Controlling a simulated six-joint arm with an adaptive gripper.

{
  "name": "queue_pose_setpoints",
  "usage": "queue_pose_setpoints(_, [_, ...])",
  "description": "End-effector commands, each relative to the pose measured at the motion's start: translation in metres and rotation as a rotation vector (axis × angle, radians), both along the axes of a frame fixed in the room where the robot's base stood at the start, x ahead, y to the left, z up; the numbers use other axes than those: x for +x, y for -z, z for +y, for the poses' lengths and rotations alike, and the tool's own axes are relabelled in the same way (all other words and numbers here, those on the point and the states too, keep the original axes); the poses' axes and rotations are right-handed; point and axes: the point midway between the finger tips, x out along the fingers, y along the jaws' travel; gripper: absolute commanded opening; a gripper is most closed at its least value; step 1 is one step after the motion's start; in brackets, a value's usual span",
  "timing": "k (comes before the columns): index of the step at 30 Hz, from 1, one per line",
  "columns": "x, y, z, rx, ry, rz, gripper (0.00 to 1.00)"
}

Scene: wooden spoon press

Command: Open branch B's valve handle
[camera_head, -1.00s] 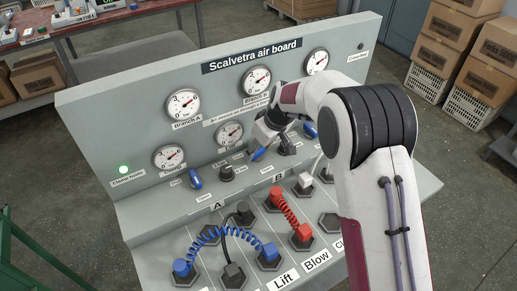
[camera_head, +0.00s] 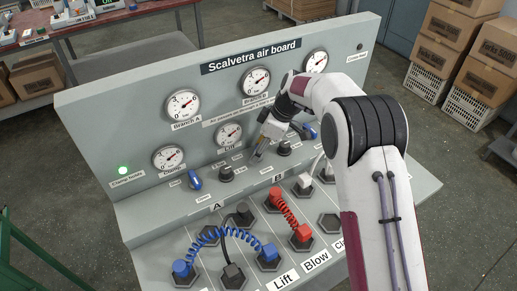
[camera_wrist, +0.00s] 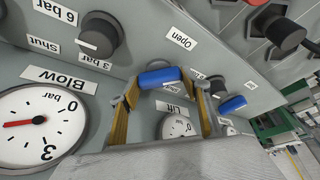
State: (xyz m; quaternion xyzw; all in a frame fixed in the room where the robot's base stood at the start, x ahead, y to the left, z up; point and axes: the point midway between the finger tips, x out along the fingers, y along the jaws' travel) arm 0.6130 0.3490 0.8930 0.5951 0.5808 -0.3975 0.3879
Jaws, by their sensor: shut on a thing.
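Branch B's blue valve handle (camera_wrist: 160,77) sits between the two yellow-brown fingers of my gripper (camera_wrist: 166,88) in the wrist view. My gripper is shut on it, with a finger at each end. An "Open" label (camera_wrist: 181,38) is near the handle on the panel. In the head view my gripper (camera_head: 261,152) reaches down to the board between two black knobs, and it hides most of the handle. Branch A's blue handle (camera_head: 195,180) stands upright at the left, apart from my gripper.
A black knob (camera_head: 284,148) is close on the right and another (camera_head: 227,173) on the left. A third blue handle (camera_head: 309,132) lies further right. Gauges (camera_head: 229,134) are on the panel behind. Blue and red hoses (camera_head: 282,207) fill the lower deck.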

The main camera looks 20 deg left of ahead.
Motion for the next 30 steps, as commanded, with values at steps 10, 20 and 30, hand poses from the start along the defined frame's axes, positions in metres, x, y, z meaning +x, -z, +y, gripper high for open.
queue_pose_setpoints(10, [0.0002, -0.0002, 0.0002, 0.0, -0.033, -0.001, 0.26])
queue_pose_setpoints(20, [0.0002, -0.0001, 0.0003, 0.0, -0.032, 0.0, 0.64])
queue_pose_setpoints(30, [0.0002, 0.0, 0.0001, 0.0, -0.03, -0.001, 0.64])
